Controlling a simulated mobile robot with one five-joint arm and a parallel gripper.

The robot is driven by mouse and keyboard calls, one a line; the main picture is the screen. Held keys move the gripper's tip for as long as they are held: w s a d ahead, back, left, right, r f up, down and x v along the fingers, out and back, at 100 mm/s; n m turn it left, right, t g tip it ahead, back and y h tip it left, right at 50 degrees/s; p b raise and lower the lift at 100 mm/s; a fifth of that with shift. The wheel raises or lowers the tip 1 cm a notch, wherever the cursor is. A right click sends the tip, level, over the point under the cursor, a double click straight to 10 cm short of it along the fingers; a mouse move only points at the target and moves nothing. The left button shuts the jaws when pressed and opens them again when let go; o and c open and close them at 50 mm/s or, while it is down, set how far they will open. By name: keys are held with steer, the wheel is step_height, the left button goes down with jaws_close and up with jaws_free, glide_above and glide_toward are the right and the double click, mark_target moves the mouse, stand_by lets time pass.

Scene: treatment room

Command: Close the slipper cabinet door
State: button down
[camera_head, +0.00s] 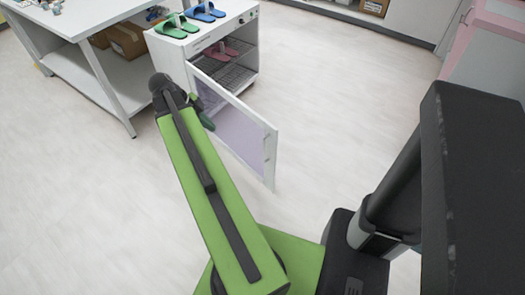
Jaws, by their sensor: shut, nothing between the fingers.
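The white slipper cabinet (174,61) stands at the upper middle. Its door (271,160), a white frame with a pale purple see-through panel, stands wide open. The door is hinged at the cabinet's left front edge and reaches toward me and to the right. Pink slippers (221,50) lie on a wire rack inside. My gripper (208,121) shows only in small part behind my green arm link, near the left part of the door. It is shut and empty. I cannot tell whether it touches the door.
Green slippers (176,26) and blue slippers (205,12) lie on the cabinet top. A white table (73,18) with a cardboard box (127,40) on its lower shelf stands to the left. The floor right of the door is clear.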

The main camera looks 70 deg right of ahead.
steer(key=s+d+f+m+g+b, duration=0.2)
steer(key=s+d+f+m+b, duration=0.15)
steer(key=s+d+m, duration=0.55)
steer(key=b, duration=0.7)
glide_toward(275, 139)
step_height(275, 139, down, 3)
steer(key=a, duration=0.3)
steer(key=shift+s+d+f, duration=0.1)
steer(key=shift+s+d, duration=0.3)
steer(key=shift+d, duration=0.3)
steer(key=shift+s+d, duration=0.4)
steer(key=shift+d, duration=0.3)
steer(key=shift+s+d+f, duration=0.1)
steer(key=shift+s+d, duration=0.3)
steer(key=shift+d, duration=0.35)
